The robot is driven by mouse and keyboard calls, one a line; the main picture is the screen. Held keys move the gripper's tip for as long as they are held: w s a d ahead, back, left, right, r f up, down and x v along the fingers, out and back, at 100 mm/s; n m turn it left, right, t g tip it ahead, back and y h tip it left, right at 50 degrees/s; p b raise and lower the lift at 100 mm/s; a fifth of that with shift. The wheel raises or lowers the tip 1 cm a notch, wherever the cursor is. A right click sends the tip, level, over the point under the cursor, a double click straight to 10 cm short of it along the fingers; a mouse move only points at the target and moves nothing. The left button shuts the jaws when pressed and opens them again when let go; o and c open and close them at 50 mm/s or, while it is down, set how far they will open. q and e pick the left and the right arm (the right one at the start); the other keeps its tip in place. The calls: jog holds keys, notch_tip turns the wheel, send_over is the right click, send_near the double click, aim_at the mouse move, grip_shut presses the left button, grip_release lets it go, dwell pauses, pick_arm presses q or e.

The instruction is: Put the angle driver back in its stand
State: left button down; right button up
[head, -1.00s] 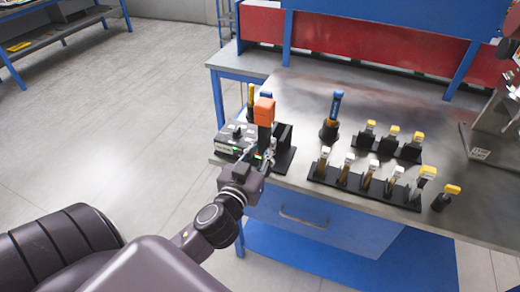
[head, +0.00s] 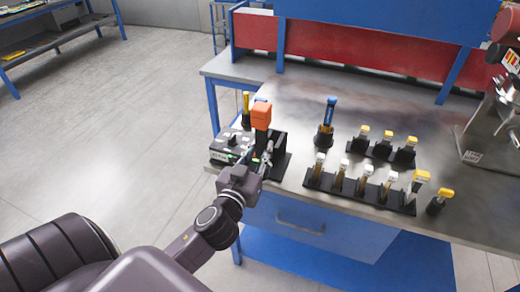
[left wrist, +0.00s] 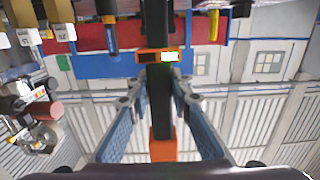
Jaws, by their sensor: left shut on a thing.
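The angle driver (head: 261,116) has an orange end and a black body. It stands about upright at the left end of the bench, in my left gripper (head: 264,156). In the left wrist view, the fingers of my left gripper (left wrist: 158,105) are closed on both sides of the black body of the driver (left wrist: 160,88), with a small lit display above them. A black stand (head: 280,147) is just behind and right of the driver. The driver's lower end is hidden by the gripper, so I cannot tell whether it is in the stand. My right gripper is not in view.
A grey device box (head: 231,147) is close left of the driver. A blue-handled driver (head: 328,112) stands in a black holder to the right. Bare bench (head: 300,95) lies behind.

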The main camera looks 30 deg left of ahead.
pick_arm(q)
jog(key=shift+r+x, duration=0.2)
jog(key=shift+x, duration=0.85)
jog(key=shift+r+x, duration=0.25)
jog(key=shift+x, duration=3.5)
jog(key=shift+r+p, duration=0.2)
jog(key=shift+p, duration=0.25)
jog(key=shift+d+f+b, duration=0.1)
jog(key=shift+f+b, duration=0.65)
jog(key=shift+f, duration=0.15)
jog(key=c, duration=1.7)
grip_release()
jog(key=shift+s, duration=0.15)
jog(key=shift+o, duration=0.2)
jog(key=shift+f, duration=0.5)
jog(key=v, duration=1.2)
jog(key=shift+r, duration=0.3)
